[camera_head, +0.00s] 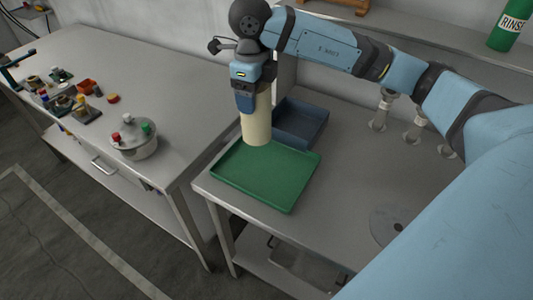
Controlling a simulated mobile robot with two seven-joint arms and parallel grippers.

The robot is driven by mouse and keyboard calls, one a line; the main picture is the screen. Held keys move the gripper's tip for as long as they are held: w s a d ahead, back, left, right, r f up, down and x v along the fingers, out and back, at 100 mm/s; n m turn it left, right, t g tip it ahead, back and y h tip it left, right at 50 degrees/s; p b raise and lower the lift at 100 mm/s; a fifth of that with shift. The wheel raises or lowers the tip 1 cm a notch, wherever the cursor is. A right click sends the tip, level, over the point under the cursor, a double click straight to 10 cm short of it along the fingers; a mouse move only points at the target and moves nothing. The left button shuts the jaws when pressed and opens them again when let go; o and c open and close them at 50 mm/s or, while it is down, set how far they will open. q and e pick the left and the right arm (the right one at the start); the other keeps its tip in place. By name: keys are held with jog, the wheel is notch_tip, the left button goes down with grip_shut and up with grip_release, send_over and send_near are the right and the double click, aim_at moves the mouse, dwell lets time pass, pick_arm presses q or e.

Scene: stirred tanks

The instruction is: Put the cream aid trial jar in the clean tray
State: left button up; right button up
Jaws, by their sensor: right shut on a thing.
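The cream jar (257,127) is a tall, pale cylinder held upright. My right gripper (248,101) is shut on its upper part from above, and the gripper hides the jar's top. No label tells me which tray is the clean one. My left gripper is out of view.
A round lidded pot (133,140) with coloured caps and several small parts stand on the left bench (165,75). A gap separates the two benches. A green rinse bottle (509,27) stands on the back shelf. Pipe fittings (380,110) stand right of the trays.

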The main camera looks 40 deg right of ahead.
jog(key=d+r+m, duration=0.1)
jog(key=m, duration=0.4)
jog(key=d+r+m+b, duration=0.1)
jog(key=r+m, duration=0.1)
jog(key=m, duration=0.3)
jog(key=d+r+m, duration=0.1)
jog(key=r+m, duration=0.1)
jog(key=m, duration=0.3)
jog(key=shift+d+r+b, duration=0.15)
jog(key=shift+r+b, duration=0.05)
jog(key=shift+b, duration=0.2)
notch_tip(320, 180, down, 20)
jog(key=shift+r+m+b, duration=0.15)
jog(key=shift+m+b, duration=0.15)
jog(key=o, duration=1.2)
